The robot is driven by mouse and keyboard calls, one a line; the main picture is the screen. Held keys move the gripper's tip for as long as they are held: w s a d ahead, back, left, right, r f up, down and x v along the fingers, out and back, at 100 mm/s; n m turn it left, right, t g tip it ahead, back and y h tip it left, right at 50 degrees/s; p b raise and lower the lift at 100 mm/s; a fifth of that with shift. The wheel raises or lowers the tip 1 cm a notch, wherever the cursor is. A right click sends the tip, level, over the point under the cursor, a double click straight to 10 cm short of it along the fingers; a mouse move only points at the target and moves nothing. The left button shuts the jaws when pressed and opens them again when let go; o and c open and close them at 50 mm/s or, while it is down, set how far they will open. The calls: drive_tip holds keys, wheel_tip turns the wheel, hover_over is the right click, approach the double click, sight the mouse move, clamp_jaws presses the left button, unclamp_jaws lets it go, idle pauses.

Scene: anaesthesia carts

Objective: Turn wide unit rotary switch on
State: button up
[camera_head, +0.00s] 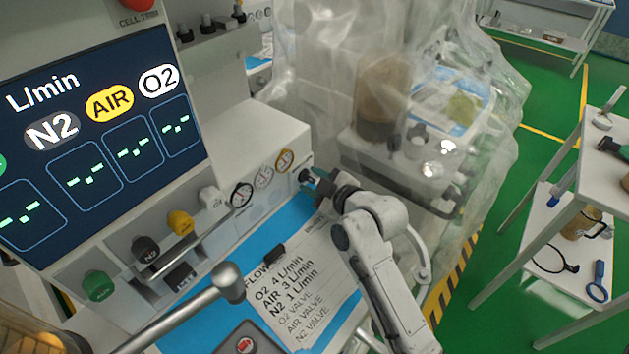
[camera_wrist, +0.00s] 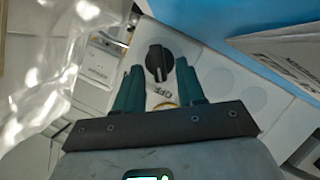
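The rotary switch (camera_wrist: 157,62) is a round black knob with a raised grip bar on a white panel. The wrist view shows it with an "OFF" label (camera_wrist: 160,91) beside it, upside down. In the head view the switch (camera_head: 304,176) sits at the right end of the gauge row on the wide unit's front. My gripper (camera_wrist: 159,68) has two teal fingers spread apart, one on each side of the knob in the wrist view. I see no finger touching it, and the remaining depth is hard to judge. In the head view my gripper (camera_head: 317,185) is right at the switch.
A blue worktop holds a paper sheet (camera_head: 300,280) with flow values. Clear plastic sheeting (camera_head: 440,100) covers equipment close to my arm on the right. A display (camera_head: 95,130) shows dashes.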

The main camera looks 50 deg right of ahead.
clamp_jaws()
drive_tip(key=shift+r+m+p, duration=0.15)
drive_tip(key=shift+m+p, duration=0.15)
drive_tip(key=shift+p, duration=0.05)
drive_tip(key=shift+d+r+m+g+y+p, duration=0.2)
drive_tip(key=shift+m+g+y+p, duration=0.1)
drive_tip(key=shift+m+y+p, duration=0.35)
drive_tip(key=shift+d+m+y+p, duration=0.3)
drive_tip(key=shift+m+y+p, duration=0.45)
drive_tip(key=shift+m, duration=0.5)
drive_tip(key=shift+d+f+m+y, duration=0.1)
drive_tip(key=shift+d+m+y, duration=0.05)
drive_tip(key=shift+m+y, duration=0.4)
drive_tip(key=shift+d+f+m+y, duration=0.15)
drive_tip(key=shift+m+y, duration=0.2)
drive_tip(key=shift+m, duration=0.3)
drive_tip(key=shift+d+m+y, duration=0.2)
drive_tip(key=shift+m+y, duration=0.8)
drive_tip(key=shift+m, duration=0.3)
drive_tip(key=shift+f, duration=0.1)
